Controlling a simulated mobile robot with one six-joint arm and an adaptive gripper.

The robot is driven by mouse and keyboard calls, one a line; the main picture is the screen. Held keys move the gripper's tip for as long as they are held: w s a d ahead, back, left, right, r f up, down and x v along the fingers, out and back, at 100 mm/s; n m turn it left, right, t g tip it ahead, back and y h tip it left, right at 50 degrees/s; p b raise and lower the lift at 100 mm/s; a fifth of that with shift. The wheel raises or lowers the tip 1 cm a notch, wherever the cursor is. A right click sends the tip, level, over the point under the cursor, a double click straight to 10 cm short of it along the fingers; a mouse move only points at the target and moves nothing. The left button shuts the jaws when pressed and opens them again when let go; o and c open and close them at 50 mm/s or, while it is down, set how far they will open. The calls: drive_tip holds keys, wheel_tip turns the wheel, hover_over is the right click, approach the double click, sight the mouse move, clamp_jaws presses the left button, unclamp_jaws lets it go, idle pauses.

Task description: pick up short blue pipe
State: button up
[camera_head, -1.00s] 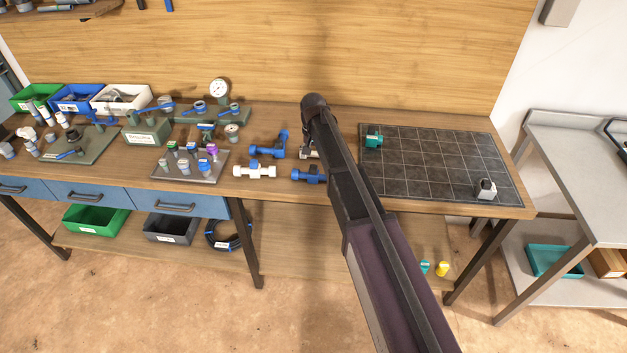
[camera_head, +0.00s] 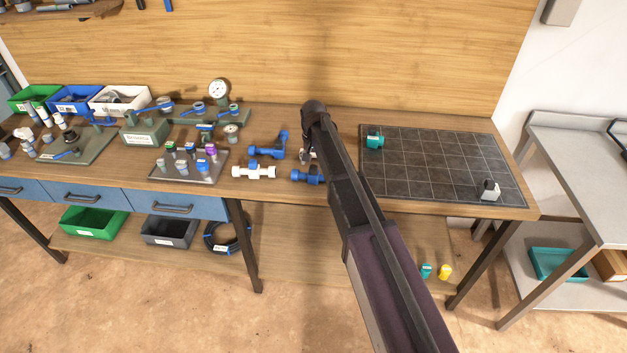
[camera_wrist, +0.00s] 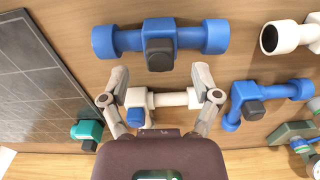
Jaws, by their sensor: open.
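A blue pipe fitting (camera_head: 307,175) with a dark block at its middle lies near the bench's front edge. It shows large at the top of the wrist view (camera_wrist: 215,37). A second, branched blue fitting (camera_head: 267,152) lies further left and shows at right in the wrist view (camera_wrist: 290,91). I cannot tell for certain which one is the short blue pipe. My gripper (camera_wrist: 160,80) is open above the bench. Its fingers stand either side of a white fitting (camera_wrist: 172,99), with the first blue fitting just beyond the fingertips.
A dark gridded mat (camera_head: 430,165) holds a teal fitting (camera_head: 375,141) and a grey-white piece (camera_head: 489,191). A tray of small fittings (camera_head: 190,166) stands left. Much of the mat is clear.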

sight(313, 174)
drive_tip(key=shift+f+b, duration=1.15)
drive_tip(key=shift+f, duration=0.3)
clamp_jaws()
